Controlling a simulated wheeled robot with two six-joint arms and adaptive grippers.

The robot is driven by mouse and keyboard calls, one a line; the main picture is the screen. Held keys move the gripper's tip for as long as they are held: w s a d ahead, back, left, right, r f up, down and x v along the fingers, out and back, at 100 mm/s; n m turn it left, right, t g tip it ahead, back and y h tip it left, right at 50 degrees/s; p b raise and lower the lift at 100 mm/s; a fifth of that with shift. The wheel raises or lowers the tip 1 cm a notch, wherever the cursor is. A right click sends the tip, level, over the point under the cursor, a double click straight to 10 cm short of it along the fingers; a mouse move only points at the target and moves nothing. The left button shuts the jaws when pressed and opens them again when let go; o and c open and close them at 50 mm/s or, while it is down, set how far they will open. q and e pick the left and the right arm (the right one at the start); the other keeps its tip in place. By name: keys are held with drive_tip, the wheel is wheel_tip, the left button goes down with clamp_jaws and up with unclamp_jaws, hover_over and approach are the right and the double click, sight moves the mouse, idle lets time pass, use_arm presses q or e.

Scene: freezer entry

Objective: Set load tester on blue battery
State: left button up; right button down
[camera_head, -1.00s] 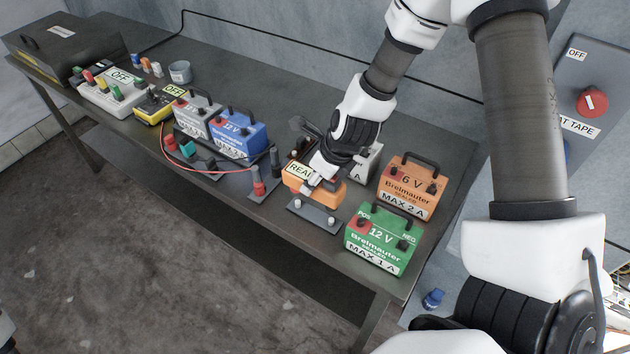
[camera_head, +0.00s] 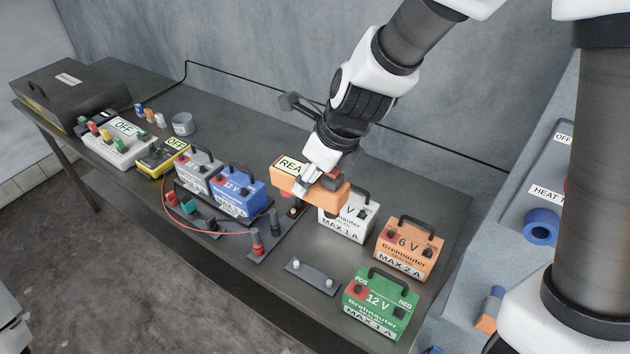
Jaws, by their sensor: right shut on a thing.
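The load tester is an orange block (camera_head: 325,203) with a label that reads "REA" in part. My right gripper (camera_head: 312,180) is shut on it and holds it above the table, in front of the white battery. The blue battery (camera_head: 238,191) marked 12 V stands on the table to the left of the held tester, apart from it, beside a grey battery (camera_head: 196,170). The tester hides part of the white battery (camera_head: 347,219). My left gripper is not in view.
A dark plate with two pale posts (camera_head: 312,276) lies bare in front. An orange 6 V battery (camera_head: 408,247) and a green 12 V battery (camera_head: 379,302) stand at right. Red and dark clamps (camera_head: 257,243) and a red cable lie before the blue battery. A grey-white box marked OFF (camera_head: 120,140) is farther left.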

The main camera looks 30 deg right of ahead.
drive_tip(key=shift+d+r, duration=0.15)
drive_tip(key=shift+r, duration=0.3)
drive_tip(key=shift+w+d+r, duration=0.15)
drive_tip(key=shift+w+r, duration=0.05)
drive_tip(key=shift+r, duration=0.45)
drive_tip(key=shift+s+r, duration=0.15)
drive_tip(key=shift+r, duration=0.25)
drive_tip(key=shift+w, duration=0.2)
